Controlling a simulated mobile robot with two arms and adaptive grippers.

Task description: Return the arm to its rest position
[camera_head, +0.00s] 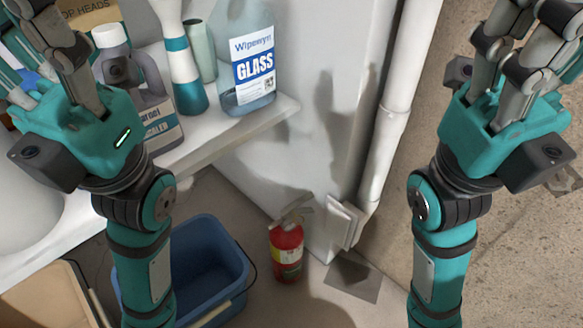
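My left arm rises from the bottom left, and its gripper (42,62) is at the upper left, in front of the shelf with bottles. Its grey fingers point up and stand apart, with nothing held between them. My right arm rises at the right, and its gripper (526,48) is at the upper right in front of the bare wall. Its fingers also point up and stand apart, with nothing seen between them. The topmost finger parts of both grippers reach the picture edge. Both forearms stand upright.
A white shelf (232,126) holds a grey jug (160,112), a teal-and-white bottle (184,75) and a glass cleaner bottle (248,60). Below are a blue bucket (215,255) and a red fire extinguisher (287,250). A white pipe (392,120) runs between the arms.

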